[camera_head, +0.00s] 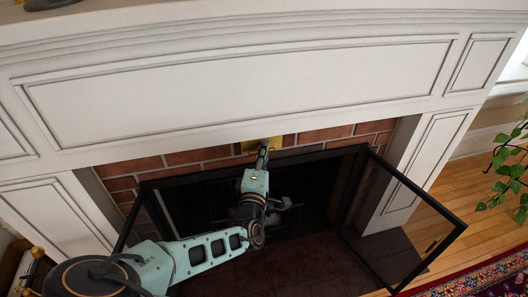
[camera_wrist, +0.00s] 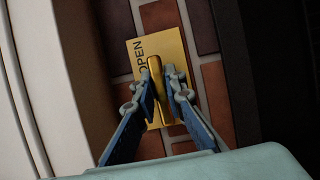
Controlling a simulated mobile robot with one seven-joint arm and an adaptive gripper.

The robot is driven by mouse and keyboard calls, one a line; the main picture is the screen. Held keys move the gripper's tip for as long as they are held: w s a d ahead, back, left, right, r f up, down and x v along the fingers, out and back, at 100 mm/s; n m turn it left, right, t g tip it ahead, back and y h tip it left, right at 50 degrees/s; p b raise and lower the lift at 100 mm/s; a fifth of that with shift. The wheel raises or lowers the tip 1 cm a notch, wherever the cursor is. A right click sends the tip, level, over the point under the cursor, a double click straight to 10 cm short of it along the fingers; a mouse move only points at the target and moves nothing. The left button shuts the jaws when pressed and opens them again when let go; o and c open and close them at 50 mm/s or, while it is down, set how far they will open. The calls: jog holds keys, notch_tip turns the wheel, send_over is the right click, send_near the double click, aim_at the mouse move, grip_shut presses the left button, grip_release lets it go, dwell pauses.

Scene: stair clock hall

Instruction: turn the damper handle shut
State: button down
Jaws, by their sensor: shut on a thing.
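The damper handle (camera_wrist: 156,68) is a brass lever on a brass plate (camera_wrist: 141,49) marked "OPEN", fixed to the brick above the firebox. In the wrist view the handle lies between my gripper's (camera_wrist: 162,88) two fingers, which are shut on it. The handle runs roughly along the plate's long side, and its lower part is partly hidden by the fingers. In the head view my gripper (camera_head: 264,152) reaches up to the brass plate (camera_head: 277,143) at the top of the fireplace opening; the handle itself is hidden there.
A white panelled mantel (camera_head: 240,85) overhangs the brick (camera_head: 325,134). A black-framed glass door (camera_head: 408,225) stands open at the right of the firebox. A plant (camera_head: 512,165) is at the far right. Wooden floor (camera_head: 455,200) and a patterned rug (camera_head: 490,278) lie at the lower right.

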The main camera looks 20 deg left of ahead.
jog(key=shift+a+r, duration=0.1)
jog(key=c, duration=2)
grip_release()
jog(key=shift+o, duration=0.2)
jog(key=s+d, duration=0.1)
jog(key=s, duration=0.6)
jog(key=shift+s+d, duration=0.15)
jog(key=shift+s, duration=0.05)
